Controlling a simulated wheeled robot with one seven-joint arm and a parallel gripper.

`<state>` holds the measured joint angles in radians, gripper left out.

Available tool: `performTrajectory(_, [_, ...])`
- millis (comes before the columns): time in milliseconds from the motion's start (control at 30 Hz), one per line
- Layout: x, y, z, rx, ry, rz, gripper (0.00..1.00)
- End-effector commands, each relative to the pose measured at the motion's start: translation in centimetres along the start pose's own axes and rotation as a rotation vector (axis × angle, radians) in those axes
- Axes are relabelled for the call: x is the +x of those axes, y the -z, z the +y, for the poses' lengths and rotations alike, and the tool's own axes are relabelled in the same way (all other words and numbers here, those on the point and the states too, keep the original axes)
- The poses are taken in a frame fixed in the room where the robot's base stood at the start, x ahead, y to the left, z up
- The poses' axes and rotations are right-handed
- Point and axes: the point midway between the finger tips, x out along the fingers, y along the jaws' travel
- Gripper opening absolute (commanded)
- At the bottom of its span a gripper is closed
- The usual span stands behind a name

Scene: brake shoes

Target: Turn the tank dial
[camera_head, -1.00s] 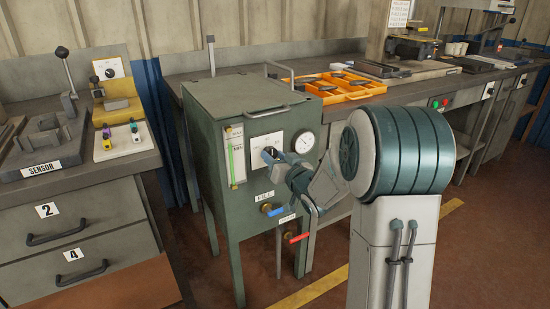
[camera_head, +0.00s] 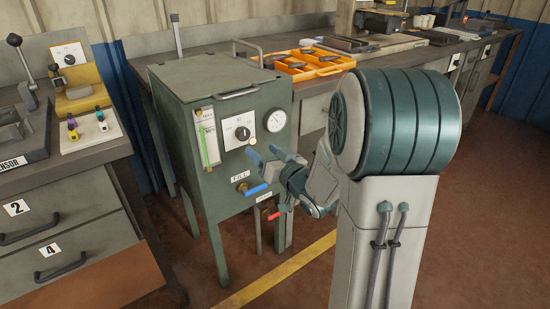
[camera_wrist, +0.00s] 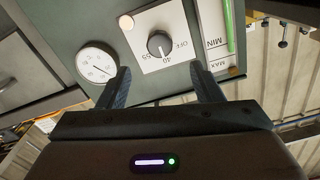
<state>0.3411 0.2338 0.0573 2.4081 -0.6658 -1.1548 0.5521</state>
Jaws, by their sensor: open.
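The tank dial (camera_head: 243,133) is a dark round knob on a white plate on the front of the green tank (camera_head: 205,85). In the wrist view the dial (camera_wrist: 160,44) shows upside down, with OFF, 40 and 55 printed around it. My gripper (camera_head: 264,152) is open and empty, in front of the tank, a little below and right of the dial. In the wrist view the fingers (camera_wrist: 160,69) stand either side of the dial's line, with the knob ahead of them and apart from them. I cannot read the knob's exact setting.
A round gauge (camera_head: 276,120) sits right of the dial, and a level tube (camera_head: 209,138) left of it. A blue-handled valve (camera_head: 254,189) and a red-handled valve (camera_head: 272,215) stick out below. A bench with an orange tray (camera_head: 308,62) stands behind.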

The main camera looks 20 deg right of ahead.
Motion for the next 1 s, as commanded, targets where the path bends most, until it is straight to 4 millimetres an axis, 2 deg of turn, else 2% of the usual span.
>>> performTrajectory(100, [-2.4,0.1,0.1,0.000,-0.003,0.000,0.59])
performTrajectory(300, [-4.6,0.0,0.1,0.000,-0.002,0.000,0.59])
performTrajectory(833, [-4.9,0.1,0.0,-0.001,-0.002,-0.002,0.59])
performTrajectory(1000, [-4.8,2.1,-0.2,-0.040,-0.061,-0.053,0.59])
